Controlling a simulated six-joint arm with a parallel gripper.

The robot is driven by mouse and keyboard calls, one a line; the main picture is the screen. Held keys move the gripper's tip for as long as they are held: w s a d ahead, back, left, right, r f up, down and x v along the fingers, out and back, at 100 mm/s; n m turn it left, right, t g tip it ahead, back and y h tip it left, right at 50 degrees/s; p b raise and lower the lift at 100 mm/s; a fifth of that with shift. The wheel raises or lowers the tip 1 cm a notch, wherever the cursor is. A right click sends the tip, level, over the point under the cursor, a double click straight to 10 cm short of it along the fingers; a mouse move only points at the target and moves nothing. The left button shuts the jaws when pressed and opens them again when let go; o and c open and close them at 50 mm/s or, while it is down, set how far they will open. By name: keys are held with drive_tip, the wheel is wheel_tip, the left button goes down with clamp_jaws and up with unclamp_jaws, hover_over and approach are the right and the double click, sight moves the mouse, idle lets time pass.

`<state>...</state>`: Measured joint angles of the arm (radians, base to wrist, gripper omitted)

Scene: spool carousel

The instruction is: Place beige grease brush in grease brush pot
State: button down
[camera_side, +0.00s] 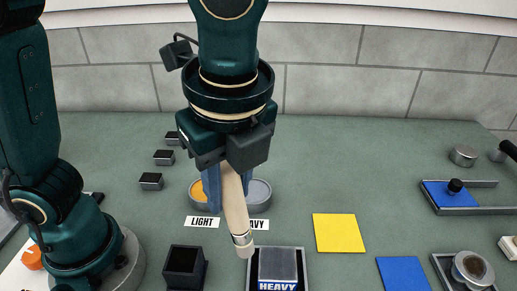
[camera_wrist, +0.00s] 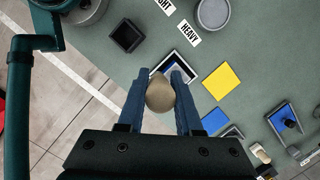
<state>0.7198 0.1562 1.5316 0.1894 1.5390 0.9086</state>
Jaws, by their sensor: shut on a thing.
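The beige grease brush (camera_side: 234,205) is held between the blue fingers of my gripper (camera_side: 229,188). It hangs down, slightly tilted, with a banded lower end and a pale tip. In the side view the tip appears just above the left edge of the HEAVY tray; its height is hard to tell. In the wrist view the rounded end of the brush (camera_wrist: 160,96) shows between the fingers (camera_wrist: 160,77). A dark, square, open-topped container (camera_side: 184,268), which looks like the grease brush pot, stands left of the brush tip. It also shows in the wrist view (camera_wrist: 126,36).
A grey tray (camera_side: 251,276) holds a block labelled HEAVY (camera_side: 278,271). Two round dishes stand behind LIGHT (camera_side: 202,222) and HEAVY labels. A yellow square (camera_side: 339,233) and a blue square (camera_side: 403,274) lie right. Small dark blocks (camera_side: 151,181) are at left.

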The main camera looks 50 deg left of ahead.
drive_tip(key=s+a+f+n+g, duration=0.1)
drive_tip(key=s+a+n+g, duration=0.2)
drive_tip(key=s+a+n, duration=0.5)
wheel_tip(320, 180, down, 8)
drive_tip(key=w+d+y, duration=0.1)
drive_tip(key=d, duration=0.1)
drive_tip(key=shift+w+f, duration=0.1)
drive_tip(key=c, duration=0.6)
unclamp_jaws()
